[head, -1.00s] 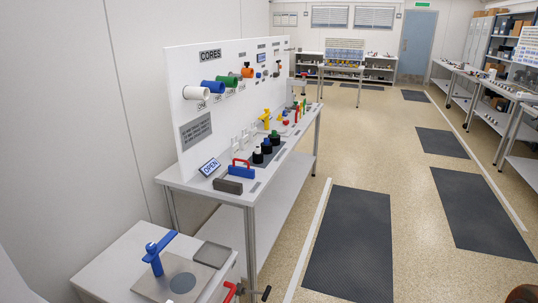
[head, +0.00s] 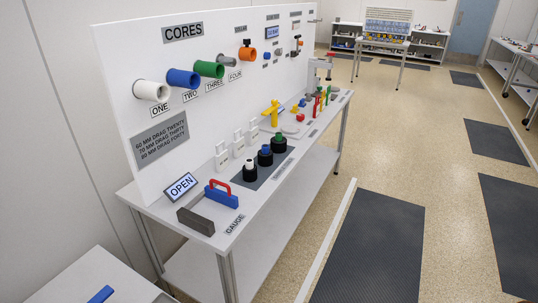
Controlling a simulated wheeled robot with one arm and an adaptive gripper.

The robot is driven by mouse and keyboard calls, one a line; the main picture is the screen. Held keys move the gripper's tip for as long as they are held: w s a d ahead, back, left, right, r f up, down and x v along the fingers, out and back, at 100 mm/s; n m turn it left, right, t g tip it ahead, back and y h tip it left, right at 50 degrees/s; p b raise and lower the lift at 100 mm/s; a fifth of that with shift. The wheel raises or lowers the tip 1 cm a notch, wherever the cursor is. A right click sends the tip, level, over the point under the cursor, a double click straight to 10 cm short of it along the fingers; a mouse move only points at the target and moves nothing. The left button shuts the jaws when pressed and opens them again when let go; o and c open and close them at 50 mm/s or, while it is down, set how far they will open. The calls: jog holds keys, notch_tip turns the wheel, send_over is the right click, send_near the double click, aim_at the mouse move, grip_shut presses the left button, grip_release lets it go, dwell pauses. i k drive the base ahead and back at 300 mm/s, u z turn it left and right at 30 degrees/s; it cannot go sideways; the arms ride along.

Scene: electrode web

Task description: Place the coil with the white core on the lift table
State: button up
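A black coil with a white core (head: 249,174) stands at the near end of a row of three coils on a dark mat (head: 279,171) on the white bench. Beside it are a black coil with a blue core (head: 265,158) and one with a green core (head: 279,144). All three appear upright. I cannot tell for sure which thing is the lift table. A low white table (head: 75,275) shows at the lower left, with part of a blue handle (head: 102,295) at the picture's bottom edge. My gripper is not in view.
White, blue and green cores (head: 208,69) stick out of the bench's back panel (head: 130,95). A grey block (head: 196,221), a blue gauge with red handle (head: 222,194) and an OPEN sign (head: 181,187) sit at the bench's near end. The floor (head: 318,222) to the right is clear.

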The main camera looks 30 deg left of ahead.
aim_at(250, 170)
jog(key=i, duration=1.75)
jog(key=u, duration=3.55)
